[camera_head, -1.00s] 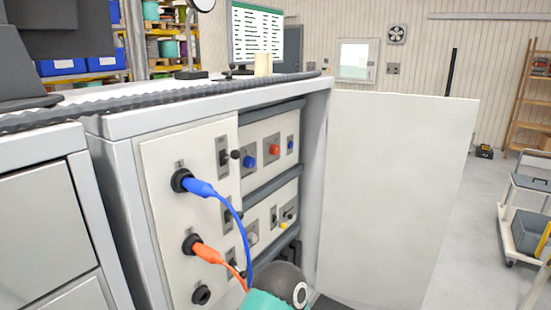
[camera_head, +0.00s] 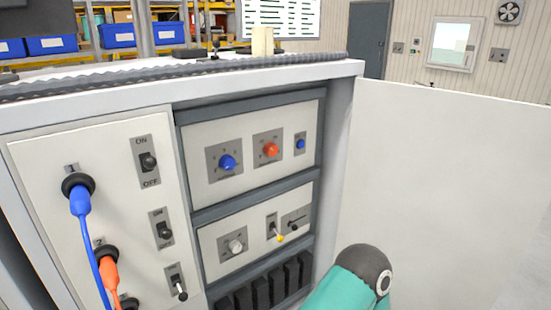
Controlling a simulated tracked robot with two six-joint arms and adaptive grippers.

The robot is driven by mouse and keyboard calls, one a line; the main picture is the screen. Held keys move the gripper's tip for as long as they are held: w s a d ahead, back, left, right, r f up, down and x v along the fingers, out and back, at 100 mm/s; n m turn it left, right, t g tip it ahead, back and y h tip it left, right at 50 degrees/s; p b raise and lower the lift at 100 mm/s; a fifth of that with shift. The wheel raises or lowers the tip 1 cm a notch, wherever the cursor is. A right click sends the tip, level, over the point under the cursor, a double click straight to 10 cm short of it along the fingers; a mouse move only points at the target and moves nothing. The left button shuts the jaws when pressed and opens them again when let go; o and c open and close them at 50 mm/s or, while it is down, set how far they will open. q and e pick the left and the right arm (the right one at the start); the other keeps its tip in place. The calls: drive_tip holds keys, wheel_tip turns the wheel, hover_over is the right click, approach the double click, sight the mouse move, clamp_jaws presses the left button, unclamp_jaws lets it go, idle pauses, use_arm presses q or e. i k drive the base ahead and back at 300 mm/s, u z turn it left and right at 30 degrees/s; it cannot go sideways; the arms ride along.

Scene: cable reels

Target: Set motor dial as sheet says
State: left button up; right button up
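Inside the open cabinet, an upper panel (camera_head: 200,138) carries a blue dial (camera_head: 228,162), an orange-red dial (camera_head: 270,150) and a small blue knob (camera_head: 300,144). A lower panel (camera_head: 212,232) carries a grey-white dial (camera_head: 236,246), a yellow-tipped lever (camera_head: 280,238) and a slider-like control (camera_head: 296,219). The labels are too small to read, so I cannot tell which dial is the motor's. A screen with lines of text (camera_head: 280,17) stands behind the cabinet, cut off at the top. A teal and dark arm part of mine shows at the bottom right. Neither gripper is in view.
The left panel has several ON/OFF switches (camera_head: 148,161), with a blue plug (camera_head: 80,200) and an orange plug (camera_head: 108,270) whose cables hang down. The open white door (camera_head: 440,190) bounds the right side. Black slotted blocks (camera_head: 262,290) fill the cabinet bottom.

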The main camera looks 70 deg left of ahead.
sight(226, 162)
drive_tip(key=z, duration=0.25)
drive_tip(key=i, duration=0.7)
drive_tip(key=u, duration=1.4)
drive_tip(key=i, duration=0.2)
drive_tip(key=u, duration=2.1)
drive_tip(key=k, duration=0.4)
drive_tip(key=u, duration=0.25)
drive_tip(key=i, duration=0.4)
drive_tip(key=z, duration=0.3)
drive_tip(key=k, duration=0.25)
drive_tip(key=u, duration=0.1)
